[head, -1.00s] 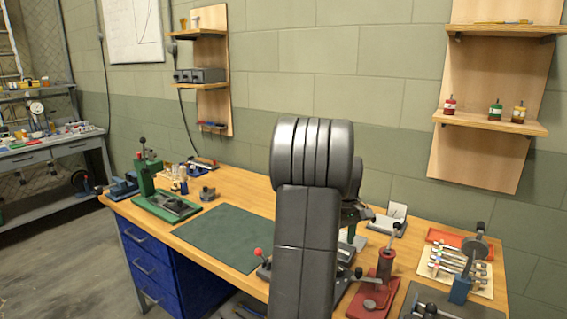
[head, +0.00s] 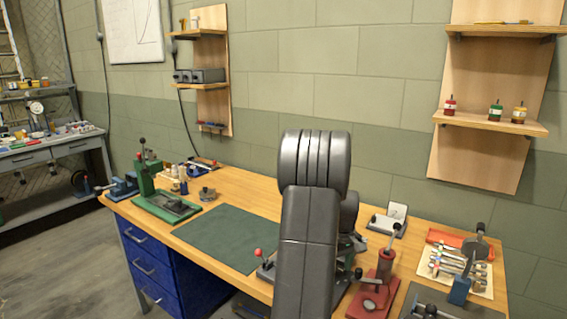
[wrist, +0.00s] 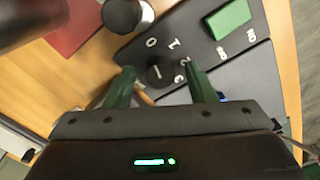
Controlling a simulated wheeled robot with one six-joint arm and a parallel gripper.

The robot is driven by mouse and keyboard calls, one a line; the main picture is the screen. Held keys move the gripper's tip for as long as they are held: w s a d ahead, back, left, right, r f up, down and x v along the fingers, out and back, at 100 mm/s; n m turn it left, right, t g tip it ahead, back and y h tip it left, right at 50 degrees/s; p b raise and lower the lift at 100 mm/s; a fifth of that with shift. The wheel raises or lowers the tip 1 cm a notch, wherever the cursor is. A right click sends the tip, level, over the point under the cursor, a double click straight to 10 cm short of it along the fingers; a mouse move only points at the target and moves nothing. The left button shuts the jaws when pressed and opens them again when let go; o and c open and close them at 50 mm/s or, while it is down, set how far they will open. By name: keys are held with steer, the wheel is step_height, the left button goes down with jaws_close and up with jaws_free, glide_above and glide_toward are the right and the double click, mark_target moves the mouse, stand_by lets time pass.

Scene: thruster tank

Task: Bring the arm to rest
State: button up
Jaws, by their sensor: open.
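My arm rises in the middle of the head view and hides my gripper there. In the wrist view my gripper (wrist: 160,70) has its two green fingers spread apart. A black knob (wrist: 158,74) on a dark plate (wrist: 190,48) with white numerals shows between the fingertips. I see nothing gripped. How far the fingertips stand above the knob is hard to tell.
The wooden bench (head: 255,192) bears a green mat (head: 228,236), a green press (head: 147,180) at the left, a red-based tool (head: 383,283) and an orange tray (head: 445,237) at the right. Shelves (head: 490,121) hang on the wall. The mat is bare.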

steer(key=m, duration=0.5)
steer(key=shift+r, duration=0.15)
steer(key=m+b, duration=0.1)
steer(key=m, duration=0.3)
steer(key=shift+m, duration=0.4)
steer(key=m+b, duration=0.1)
steer(key=m, duration=0.3)
steer(key=shift+m, duration=0.3)
steer(key=shift+m+b, duration=0.5)
steer(key=shift+m, duration=1.8)
